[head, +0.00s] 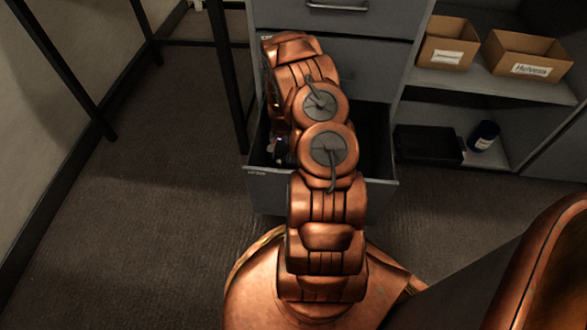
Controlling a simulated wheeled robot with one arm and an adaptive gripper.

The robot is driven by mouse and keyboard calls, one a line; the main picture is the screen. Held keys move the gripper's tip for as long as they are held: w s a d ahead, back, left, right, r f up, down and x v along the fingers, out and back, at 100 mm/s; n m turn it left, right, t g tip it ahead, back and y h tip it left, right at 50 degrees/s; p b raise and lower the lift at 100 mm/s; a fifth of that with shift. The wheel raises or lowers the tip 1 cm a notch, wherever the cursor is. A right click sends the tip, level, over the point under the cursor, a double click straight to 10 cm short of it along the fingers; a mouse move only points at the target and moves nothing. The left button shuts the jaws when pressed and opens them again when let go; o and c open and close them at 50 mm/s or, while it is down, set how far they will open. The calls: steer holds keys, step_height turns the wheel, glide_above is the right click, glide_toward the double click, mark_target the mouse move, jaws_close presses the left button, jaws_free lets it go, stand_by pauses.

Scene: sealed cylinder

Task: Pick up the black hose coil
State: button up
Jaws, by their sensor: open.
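I cannot make out the black hose coil; the inside of the open drawer (376,178) is dark and largely covered by my copper-coloured arm. My arm reaches over the drawer and bends down at its far end. A small dark part of my gripper (280,149) shows at the left side of the drawer opening, low behind the arm links. The gripper is open. Its fingertips and anything beneath them are hidden.
The drawer belongs to a grey cabinet (375,68). At right, a shelf (480,83) holds two cardboard boxes (447,43) (527,53). Below are a black box (428,146) and a dark blue can (484,135). Black frame posts (228,75) stand left. Carpet (150,210) is clear.

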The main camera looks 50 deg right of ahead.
mark_target(280, 162)
steer(key=f, duration=0.2)
steer(key=f+b, duration=0.1)
steer(key=f, duration=0.1)
steer(key=shift+s+a, duration=0.15)
steer(key=shift+a, duration=0.15)
steer(key=shift+c, duration=0.5)
jaws_close()
